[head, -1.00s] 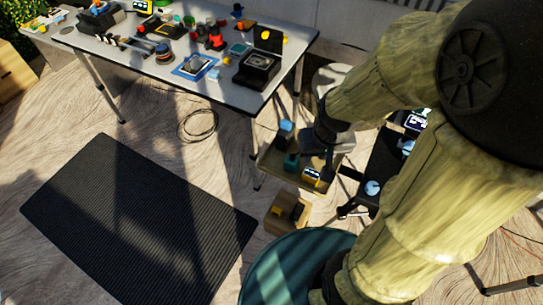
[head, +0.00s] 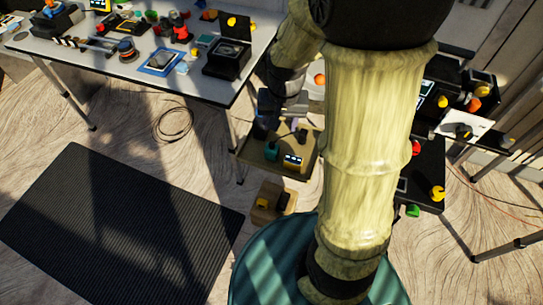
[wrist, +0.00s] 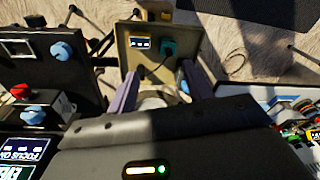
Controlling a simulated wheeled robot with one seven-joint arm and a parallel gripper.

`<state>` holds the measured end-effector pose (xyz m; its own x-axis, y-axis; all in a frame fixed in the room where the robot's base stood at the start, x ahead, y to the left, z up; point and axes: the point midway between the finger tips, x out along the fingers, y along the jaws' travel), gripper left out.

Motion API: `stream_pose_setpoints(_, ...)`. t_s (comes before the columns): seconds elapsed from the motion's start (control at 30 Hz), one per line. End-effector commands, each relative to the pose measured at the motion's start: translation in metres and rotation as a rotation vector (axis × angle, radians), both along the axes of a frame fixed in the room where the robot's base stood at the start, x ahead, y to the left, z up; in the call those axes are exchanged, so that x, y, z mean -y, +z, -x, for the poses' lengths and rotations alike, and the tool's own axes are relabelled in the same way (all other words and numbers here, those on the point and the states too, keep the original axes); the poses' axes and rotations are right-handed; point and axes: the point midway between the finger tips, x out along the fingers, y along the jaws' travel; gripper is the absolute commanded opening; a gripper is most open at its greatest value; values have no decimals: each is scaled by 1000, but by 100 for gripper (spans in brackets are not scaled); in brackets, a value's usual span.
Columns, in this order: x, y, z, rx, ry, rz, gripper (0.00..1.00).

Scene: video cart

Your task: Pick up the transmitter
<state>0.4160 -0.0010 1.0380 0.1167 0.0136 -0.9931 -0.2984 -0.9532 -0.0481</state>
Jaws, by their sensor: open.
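A small black and yellow device with a lit display, which looks like the transmitter (head: 292,160), lies in a shallow tan tray (head: 255,165). In the wrist view the device (wrist: 140,43) is ahead of the fingers, left of a teal item (wrist: 168,48) with a dark cable. The teal item (head: 271,153) also shows in the head view. My gripper (wrist: 158,72) is open, its two fingers pointing toward the tray's near side, with the device beyond their tips. In the head view my arm and the dark gripper cover the tray's far part.
A white table (head: 110,60) with tools stands at upper left. Dark equipment shelves (head: 428,170) stand to the right. A black mat (head: 120,225) covers clear floor.

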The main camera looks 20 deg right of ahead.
Motion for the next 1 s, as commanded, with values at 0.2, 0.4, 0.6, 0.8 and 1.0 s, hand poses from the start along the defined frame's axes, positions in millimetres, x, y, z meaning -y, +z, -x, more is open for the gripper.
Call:
stream_pose_setpoints(0.2, -2, -55, -60, -95, -253, -7, 51)
stream_pose_setpoints(0.4, -3, -61, -75, -119, -327, -5, 51)
stream_pose_setpoints(0.6, -4, -60, -74, -118, -324, -6, 51)
stream_pose_setpoints(0.8, -4, -72, -74, -121, -324, -5, 51)
stream_pose_setpoints(1.0, -3, -106, -73, -123, -324, -4, 51)
